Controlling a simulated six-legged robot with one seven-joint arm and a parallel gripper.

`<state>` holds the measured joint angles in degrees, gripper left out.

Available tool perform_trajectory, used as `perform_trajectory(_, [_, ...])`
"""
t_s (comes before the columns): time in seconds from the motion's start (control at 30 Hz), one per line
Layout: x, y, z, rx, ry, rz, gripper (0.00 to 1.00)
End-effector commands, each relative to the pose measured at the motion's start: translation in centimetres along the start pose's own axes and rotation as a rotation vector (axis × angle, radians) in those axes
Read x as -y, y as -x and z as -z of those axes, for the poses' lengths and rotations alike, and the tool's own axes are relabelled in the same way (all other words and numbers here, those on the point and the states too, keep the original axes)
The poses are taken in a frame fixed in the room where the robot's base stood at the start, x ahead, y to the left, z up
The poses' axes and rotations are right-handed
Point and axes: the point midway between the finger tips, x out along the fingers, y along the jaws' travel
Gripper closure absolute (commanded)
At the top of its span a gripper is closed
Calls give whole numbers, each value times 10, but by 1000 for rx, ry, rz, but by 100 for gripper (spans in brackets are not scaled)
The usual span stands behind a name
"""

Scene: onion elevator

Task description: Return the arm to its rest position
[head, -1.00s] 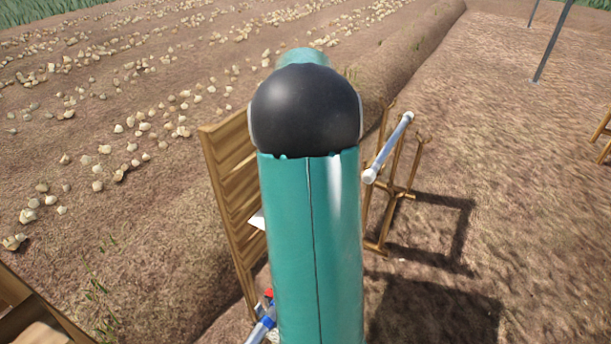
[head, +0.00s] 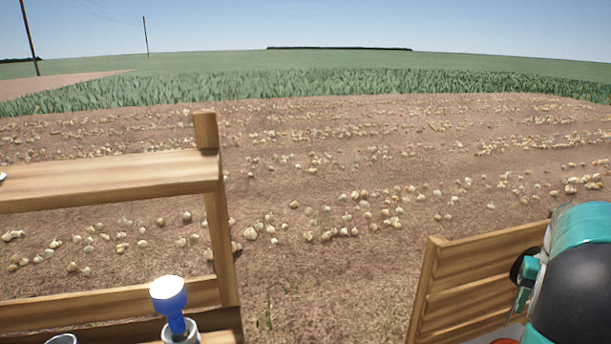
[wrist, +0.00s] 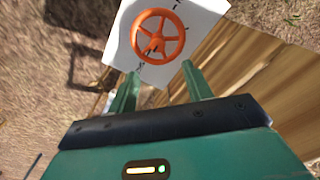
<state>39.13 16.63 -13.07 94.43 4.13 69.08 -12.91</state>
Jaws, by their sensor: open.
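My gripper (wrist: 160,84) shows in the wrist view with its two green fingers spread apart and nothing between them. Past the fingertips is an orange five-spoke handwheel (wrist: 158,36) on a white plate with dark marks. I cannot tell how far the fingertips are from the wheel, but they do not close on it. In the head view, part of my teal and black arm stands at the right edge, and my gripper is not clearly seen there. A small orange-red piece shows at the bottom edge beside the arm.
A wooden slatted panel (head: 478,278) stands left of my arm. Beyond lies open soil with rows of onions (head: 345,215). Wooden boards (wrist: 245,75) fill the wrist view's right.

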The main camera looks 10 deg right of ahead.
Motion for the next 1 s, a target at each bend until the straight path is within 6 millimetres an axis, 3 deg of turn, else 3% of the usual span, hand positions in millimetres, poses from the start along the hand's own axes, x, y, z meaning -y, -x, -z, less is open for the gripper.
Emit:
perform_trajectory(0.17, [55, 25, -24, -59, 82, 16, 50])
perform_trajectory(0.27, [98, 41, -50, -107, 151, 32, 50])
perform_trajectory(0.4, [152, 58, -95, -174, 252, 55, 50])
perform_trajectory(0.6, [210, 70, -169, -268, 399, 89, 50])
perform_trajectory(0.8, [246, 68, -246, -362, 542, 129, 50])
perform_trajectory(1.0, [260, 55, -305, -440, 655, 162, 50])
